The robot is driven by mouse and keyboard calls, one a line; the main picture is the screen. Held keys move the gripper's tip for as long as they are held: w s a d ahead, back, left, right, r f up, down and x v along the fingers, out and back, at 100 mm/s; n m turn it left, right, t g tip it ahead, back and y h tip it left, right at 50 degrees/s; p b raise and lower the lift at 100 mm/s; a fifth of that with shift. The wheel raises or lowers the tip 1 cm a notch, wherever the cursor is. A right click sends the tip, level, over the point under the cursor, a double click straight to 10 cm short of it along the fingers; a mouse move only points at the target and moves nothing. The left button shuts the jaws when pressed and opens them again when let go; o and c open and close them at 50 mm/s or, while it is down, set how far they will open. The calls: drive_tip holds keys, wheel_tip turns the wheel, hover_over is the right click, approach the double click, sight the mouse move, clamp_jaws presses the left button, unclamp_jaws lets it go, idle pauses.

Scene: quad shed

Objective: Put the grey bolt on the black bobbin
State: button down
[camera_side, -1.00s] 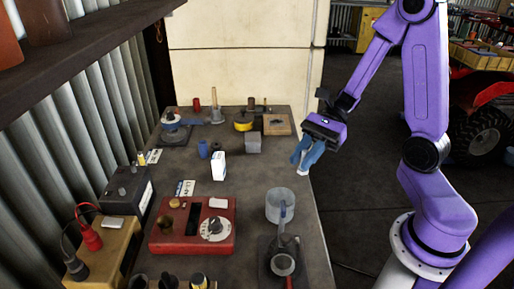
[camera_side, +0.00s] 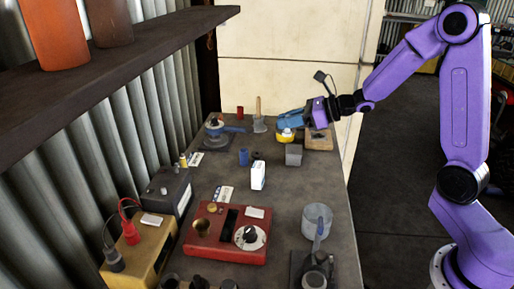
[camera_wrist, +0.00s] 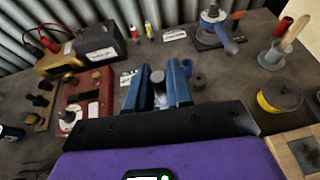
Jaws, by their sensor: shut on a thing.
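My gripper (camera_side: 280,122) has blue fingers and hangs over the far end of the bench, by the yellow roll. In the wrist view my gripper (camera_wrist: 160,78) is shut on a grey, round-ended piece, the grey bolt (camera_wrist: 158,76). Most of the bolt is hidden between the fingers. In the side view the fingers hide it.
A yellow roll (camera_wrist: 279,95) and a wooden-handled tool (camera_side: 258,115) are at the far end.

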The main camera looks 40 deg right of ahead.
drive_tip(key=w+f, duration=0.3)
drive_tip(key=w, duration=0.1)
drive_tip(key=w+f, duration=0.2)
drive_tip(key=w, duration=0.2)
drive_tip(key=w+f, duration=0.3)
drive_tip(key=w, duration=0.1)
drive_tip(key=shift+a+f, duration=0.35)
drive_tip(key=shift+a, duration=0.05)
drive_tip(key=shift+w+f, duration=0.35)
drive_tip(key=shift+f, duration=1.55)
drive_tip(key=shift+f, duration=0.2)
drive_tip(key=c, duration=1)
unclamp_jaws()
drive_tip(key=shift+r, duration=0.1)
